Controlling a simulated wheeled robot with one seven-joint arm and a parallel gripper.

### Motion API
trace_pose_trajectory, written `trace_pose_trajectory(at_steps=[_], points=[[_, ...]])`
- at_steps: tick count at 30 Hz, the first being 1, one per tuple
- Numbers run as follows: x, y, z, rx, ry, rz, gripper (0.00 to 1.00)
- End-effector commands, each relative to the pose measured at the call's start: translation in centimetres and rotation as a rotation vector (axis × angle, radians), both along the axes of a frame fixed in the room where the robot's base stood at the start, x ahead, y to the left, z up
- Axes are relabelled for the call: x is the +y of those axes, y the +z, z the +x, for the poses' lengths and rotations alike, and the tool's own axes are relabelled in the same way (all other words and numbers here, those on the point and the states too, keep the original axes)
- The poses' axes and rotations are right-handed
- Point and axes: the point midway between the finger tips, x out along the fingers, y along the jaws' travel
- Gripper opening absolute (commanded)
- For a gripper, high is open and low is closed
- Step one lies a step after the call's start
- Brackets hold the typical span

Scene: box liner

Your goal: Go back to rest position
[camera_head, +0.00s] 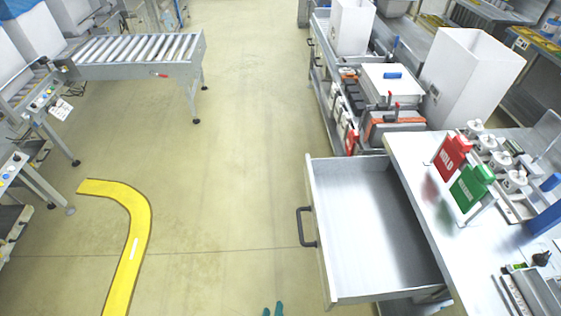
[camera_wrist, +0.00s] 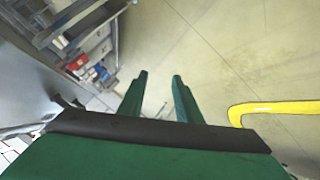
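My gripper (camera_wrist: 158,82) shows in the wrist view as two green fingers on a dark and green body. The fingers stand apart with only floor between them, so it is open and empty. In the head view only the green fingertips of my gripper (camera_head: 272,309) show at the bottom edge, over the floor and left of the open drawer. The rest of my arm is out of the head view.
An empty metal drawer (camera_head: 365,225) is pulled out from the workbench (camera_head: 412,160) at right; its handle (camera_head: 304,227) faces the aisle. Red (camera_head: 451,157) and green (camera_head: 470,187) signs stand on the bench. A roller conveyor (camera_head: 135,50) is at upper left. The middle floor is clear.

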Motion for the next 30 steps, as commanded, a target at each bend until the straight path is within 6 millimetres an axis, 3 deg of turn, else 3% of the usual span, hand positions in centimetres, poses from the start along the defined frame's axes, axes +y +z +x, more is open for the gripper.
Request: trace_pose_trajectory(at_steps=[1,5,9,18,23,30], points=[[0.0,0.8,-1.6,-0.017,-0.003,0.053,0.31],[0.3,3.9,-4.3,-0.091,-0.015,0.194,0.31],[0.0,8.4,-6.9,-0.186,-0.049,0.336,0.31],[-1.9,18.3,-10.6,-0.397,-0.147,0.551,0.31],[-2.5,20.7,-11.2,-0.452,-0.173,0.593,0.31],[-2.6,21.1,-11.3,-0.46,-0.176,0.599,0.31]])
